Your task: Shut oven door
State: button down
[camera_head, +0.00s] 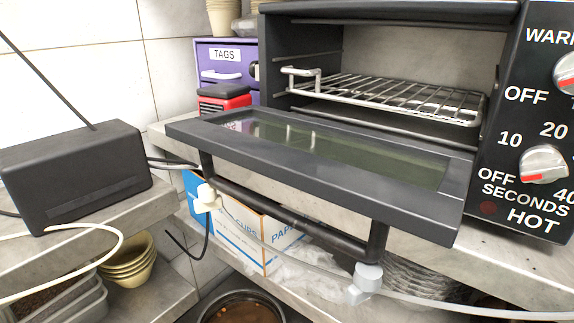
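The oven door (452,206) is folded down and open, lying roughly flat in front of the opening, with a dark glass window (340,150). Its black bar handle (290,217) hangs along the front edge, towards me. The handle is free of any visible grip. My gripper does not show in this view, so its opening and its distance from the door cannot be seen.
A control panel with knobs (543,163) is at right. A black box with an antenna (75,172) stands on the left shelf. A purple drawer unit (228,62) is beside the oven. Below the door are a blue-and-white carton (240,222), a pale cable (450,306) and a soup pot (242,308).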

aim_at(420, 189)
jog(key=u, duration=0.95)
jog(key=k, duration=1)
jog(key=z, duration=0.7)
